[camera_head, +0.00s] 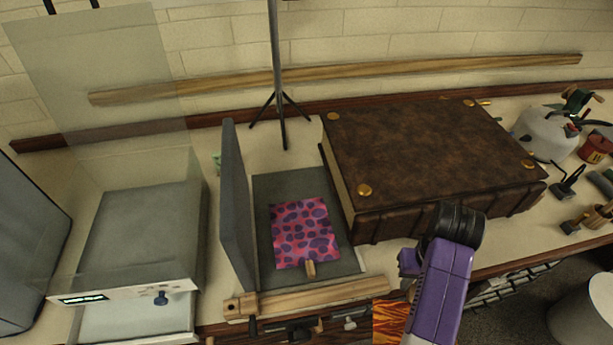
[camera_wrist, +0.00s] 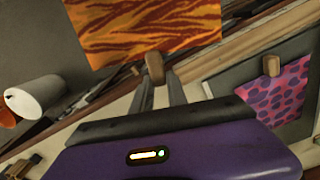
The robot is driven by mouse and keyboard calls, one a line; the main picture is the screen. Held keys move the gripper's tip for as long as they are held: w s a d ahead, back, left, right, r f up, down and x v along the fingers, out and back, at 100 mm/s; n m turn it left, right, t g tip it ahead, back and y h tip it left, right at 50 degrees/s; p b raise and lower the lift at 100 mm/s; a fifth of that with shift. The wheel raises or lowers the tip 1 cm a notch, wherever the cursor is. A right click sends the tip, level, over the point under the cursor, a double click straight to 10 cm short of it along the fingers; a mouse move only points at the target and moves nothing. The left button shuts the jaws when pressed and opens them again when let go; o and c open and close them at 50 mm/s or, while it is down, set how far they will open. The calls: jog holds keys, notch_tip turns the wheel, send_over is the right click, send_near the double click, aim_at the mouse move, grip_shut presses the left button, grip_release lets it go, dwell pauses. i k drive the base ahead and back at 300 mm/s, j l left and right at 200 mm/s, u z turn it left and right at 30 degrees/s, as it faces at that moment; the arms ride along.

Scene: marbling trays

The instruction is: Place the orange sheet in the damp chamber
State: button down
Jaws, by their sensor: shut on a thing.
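The orange sheet (camera_wrist: 150,28) has dark wavy stripes and a small wooden tab (camera_wrist: 155,68). My gripper (camera_wrist: 156,84) is shut on this tab, with the sheet beyond the fingertips. In the head view the orange sheet (camera_head: 389,322) shows only in part at the bottom edge, beside my purple wrist; the fingers are hidden there. A pale box with a small display, a knob and a raised clear lid (camera_head: 105,90) stands at the left. It looks like the damp chamber (camera_head: 150,225), and its grey inside appears empty. The sheet is well to its right.
A pink, purple-spotted sheet (camera_head: 303,232) lies on a grey bed (camera_head: 275,187) with an upright grey board (camera_head: 236,205), between chamber and gripper. A wooden bar (camera_head: 320,297) runs along its front. A large brown book (camera_head: 425,150) lies behind my wrist. A thin stand (camera_head: 278,90) rises behind.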

aim_at(144, 230)
jog(key=k+j+u, duration=0.1)
jog(key=u, duration=0.3)
jog(key=j+u, duration=0.15)
jog(key=u, duration=0.2)
jog(key=k+j+u, duration=0.1)
jog(key=u, duration=0.3)
jog(key=j, duration=0.1)
